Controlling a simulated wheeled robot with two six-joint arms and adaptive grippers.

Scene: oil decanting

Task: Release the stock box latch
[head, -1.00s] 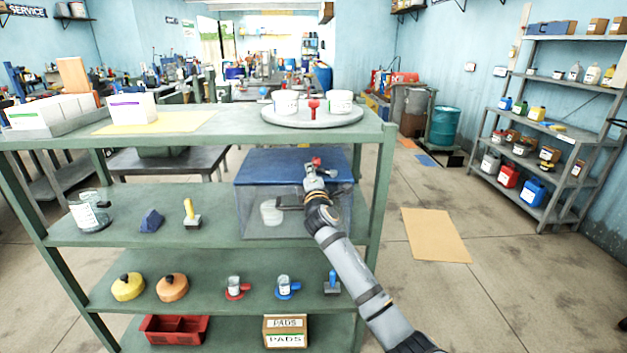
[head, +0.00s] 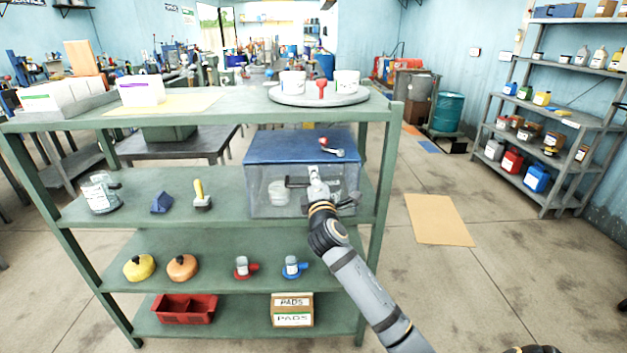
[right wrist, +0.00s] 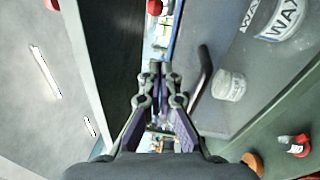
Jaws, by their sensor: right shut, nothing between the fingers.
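The stock box (head: 256,172) has a blue lid and clear walls and stands on the upper inner shelf of the green rack. Its latch (head: 333,151), a small grey lever with red on it, shows on the front part of the lid. A dark handle (head: 296,182) is on the front wall; it also shows in the right wrist view (right wrist: 203,72). My right gripper (head: 316,172) is shut and empty at the front of the box, just below the latch. The right wrist view shows its fingertips (right wrist: 160,70) together beside the handle. I cannot tell if they touch the box. My left gripper is out of view.
A white tub (head: 278,193) shows through the box wall. A round grey tray (head: 300,97) with two white tubs stands on the rack top above.

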